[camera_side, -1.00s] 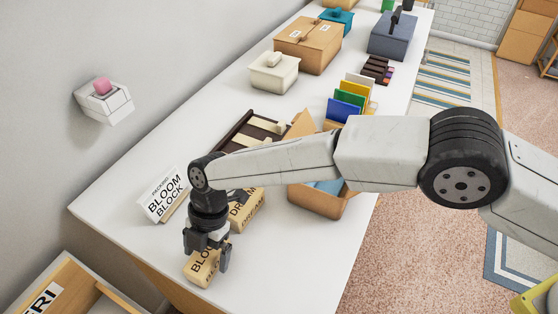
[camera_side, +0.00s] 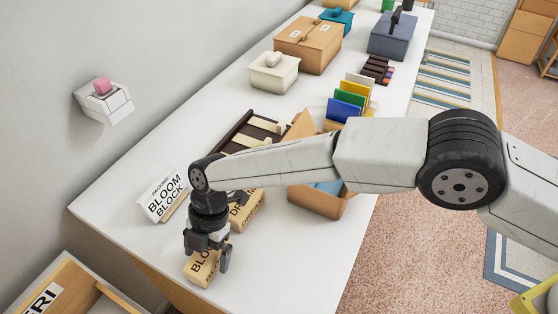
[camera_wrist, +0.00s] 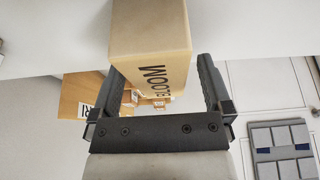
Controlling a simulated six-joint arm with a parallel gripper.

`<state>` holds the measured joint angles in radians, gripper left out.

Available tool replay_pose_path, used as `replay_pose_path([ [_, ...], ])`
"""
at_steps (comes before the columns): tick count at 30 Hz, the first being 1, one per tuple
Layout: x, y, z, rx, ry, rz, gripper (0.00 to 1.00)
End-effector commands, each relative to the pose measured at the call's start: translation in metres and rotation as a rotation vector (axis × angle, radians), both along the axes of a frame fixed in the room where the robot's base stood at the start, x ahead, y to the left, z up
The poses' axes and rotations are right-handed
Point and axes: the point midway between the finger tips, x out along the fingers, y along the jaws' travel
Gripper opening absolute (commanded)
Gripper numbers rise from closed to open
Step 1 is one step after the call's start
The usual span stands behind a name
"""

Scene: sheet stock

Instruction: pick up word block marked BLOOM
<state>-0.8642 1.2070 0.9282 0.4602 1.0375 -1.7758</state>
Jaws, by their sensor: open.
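The tan BLOOM word block (camera_side: 202,268) lies near the front edge of the white table, its black lettering partly hidden by my gripper in the side view. My gripper (camera_side: 209,262) points down over the block with a finger on either side of it. In the wrist view the block (camera_wrist: 151,32) shows its BLOOM lettering between the two open fingers of my gripper (camera_wrist: 158,80). Whether the fingers touch the block cannot be told.
A DREAM block (camera_side: 246,212) stands close behind my gripper. A BLOOM BLOCK sign (camera_side: 163,195) is to the left. An open cardboard box (camera_side: 322,203) and a dark tray (camera_side: 243,137) are further back. The table's right front part is clear.

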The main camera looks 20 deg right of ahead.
Motion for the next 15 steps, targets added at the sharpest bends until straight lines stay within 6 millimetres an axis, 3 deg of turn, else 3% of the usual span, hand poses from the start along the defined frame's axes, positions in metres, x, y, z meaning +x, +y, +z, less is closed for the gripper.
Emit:
replay_pose_path([
  [11, 0.0, 0.0, -0.001, 0.0, 0.0, 0.0, 1.0],
  [12, 0.0, 0.0, -0.0011, 0.0, 0.0, 0.0, 0.94],
  [15, -0.0001, -0.0001, -0.0011, 0.0, 0.0, 0.0, 0.62],
])
